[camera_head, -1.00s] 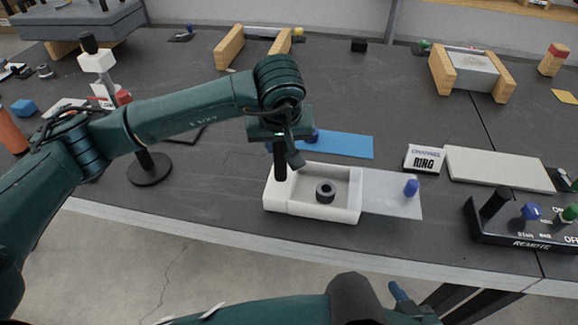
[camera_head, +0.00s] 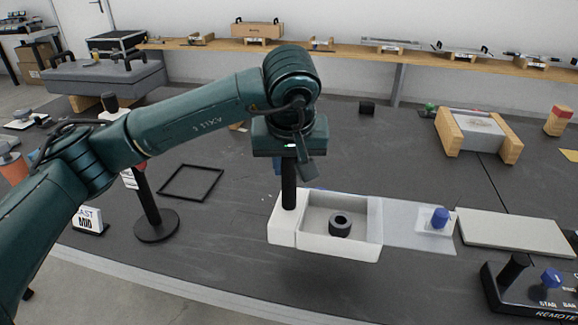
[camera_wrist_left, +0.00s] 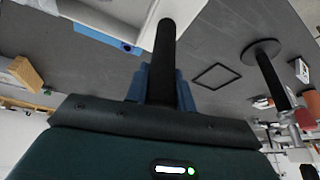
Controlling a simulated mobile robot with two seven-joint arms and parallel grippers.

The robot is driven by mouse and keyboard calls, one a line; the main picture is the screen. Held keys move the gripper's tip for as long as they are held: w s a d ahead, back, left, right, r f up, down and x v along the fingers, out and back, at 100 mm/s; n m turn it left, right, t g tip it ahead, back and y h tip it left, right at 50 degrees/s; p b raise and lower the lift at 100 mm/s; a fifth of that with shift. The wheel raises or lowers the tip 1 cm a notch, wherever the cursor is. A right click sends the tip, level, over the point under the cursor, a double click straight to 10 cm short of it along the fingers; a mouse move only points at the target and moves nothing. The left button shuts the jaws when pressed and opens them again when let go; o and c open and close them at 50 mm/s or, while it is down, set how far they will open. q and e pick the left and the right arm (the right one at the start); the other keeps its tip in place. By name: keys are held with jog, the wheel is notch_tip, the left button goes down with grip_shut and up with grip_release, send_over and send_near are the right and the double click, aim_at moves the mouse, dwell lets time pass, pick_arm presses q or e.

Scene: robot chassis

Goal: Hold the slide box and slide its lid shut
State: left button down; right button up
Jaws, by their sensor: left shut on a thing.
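The white slide box (camera_head: 285,233) is at the lower middle of the head view, with a dark ring (camera_head: 340,224) inside. Its pale lid (camera_head: 402,232) sticks out to the right, leaving the tray uncovered; a blue knob (camera_head: 440,217) stands near the lid's far end. My left gripper (camera_head: 289,160) is shut on the black post (camera_head: 289,186) at the box's left end. In the left wrist view the blue fingers (camera_wrist_left: 163,88) close around this post (camera_wrist_left: 166,45). My right gripper is out of view.
A pale flat plate (camera_head: 515,235) lies right of the lid, with a black remote panel (camera_head: 530,290) in front. A black stand (camera_head: 156,228) and an empty black frame (camera_head: 192,182) are at left. A wooden-ended holder (camera_head: 475,128) is behind at right.

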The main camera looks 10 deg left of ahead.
aim_at(289, 205)
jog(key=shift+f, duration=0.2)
pick_arm(q)
jog(key=shift+f+b, duration=0.7)
jog(key=shift+b, duration=0.15)
notch_tip(289, 205, down, 2)
jog(key=shift+b, duration=0.85)
notch_tip(289, 205, down, 3)
jog(key=b, duration=0.3)
jog(key=shift+f, duration=0.1)
jog(key=shift+f+b, duration=0.75)
jog(key=shift+f, duration=0.55)
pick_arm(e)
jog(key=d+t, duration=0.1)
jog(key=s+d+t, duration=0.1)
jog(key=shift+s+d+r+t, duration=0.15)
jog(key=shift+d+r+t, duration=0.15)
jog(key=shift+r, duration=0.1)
pick_arm(q)
jog(key=shift+f+b, duration=0.35)
jog(key=shift+b, duration=0.25)
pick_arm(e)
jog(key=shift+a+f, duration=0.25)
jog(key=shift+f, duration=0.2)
